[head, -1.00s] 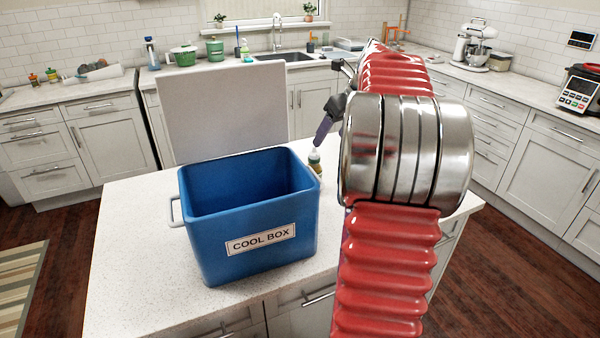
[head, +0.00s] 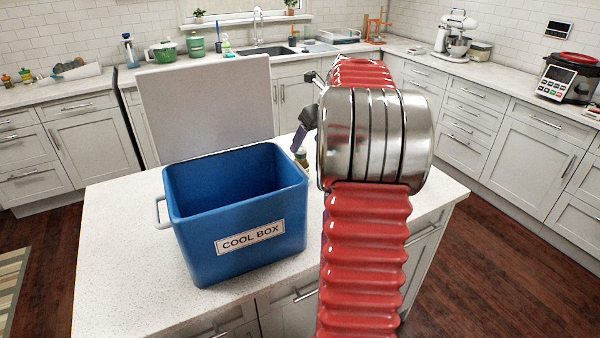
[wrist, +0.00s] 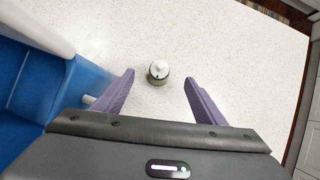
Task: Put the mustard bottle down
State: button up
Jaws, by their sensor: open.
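The mustard bottle (head: 301,157) stands on the white counter just behind the cool box's right corner, mostly hidden by the box and my gripper in the head view. In the wrist view the bottle (wrist: 159,71) is seen from above, with a white cap, upright on the counter. My gripper (wrist: 159,78) is open. Its two purple fingers lie left and right of the bottle in that view, with a clear gap on each side.
The blue cool box (head: 240,240) stands open on the island counter (head: 125,255), its lid (head: 205,110) raised behind it. Its wall is close on the left in the wrist view. Counter ahead of and right of the bottle is clear.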

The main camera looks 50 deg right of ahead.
aim_at(303, 149)
jog(key=shift+x, duration=1.15)
jog(key=shift+a, duration=0.1)
jog(key=shift+x, duration=2.6)
jog(key=shift+c, duration=0.5)
grip_shut()
